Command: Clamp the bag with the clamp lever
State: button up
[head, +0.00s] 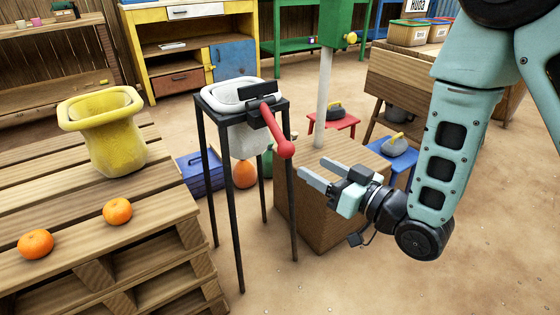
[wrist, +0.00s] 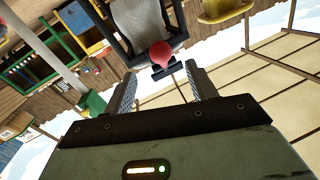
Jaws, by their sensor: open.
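A grey-white bag (head: 245,139) hangs by its rolled rim in a tall black stand (head: 291,200). A black clamp (head: 256,96) sits at the rim's right front side. Its red clamp lever (head: 274,128) slants down and out to a round knob. My gripper (head: 314,168) is open and empty, just right of and a little below the knob, apart from it in the head view. In the wrist view the red knob (wrist: 161,54) shows just beyond and between the fingertips (wrist: 160,75), with the bag (wrist: 138,25) behind it.
A pallet stack (head: 100,230) at left holds a yellow bag (head: 104,140) and two oranges. A wooden box (head: 325,225) with a green-topped post stands behind my gripper. Red (head: 345,122) and blue stools stand behind. Floor at front right is clear.

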aim_at(289, 153)
jog(key=b+x, duration=0.6)
jog(key=x, duration=0.5)
jog(key=shift+w+a, duration=0.25)
jog(key=shift+a, duration=0.05)
grip_shut()
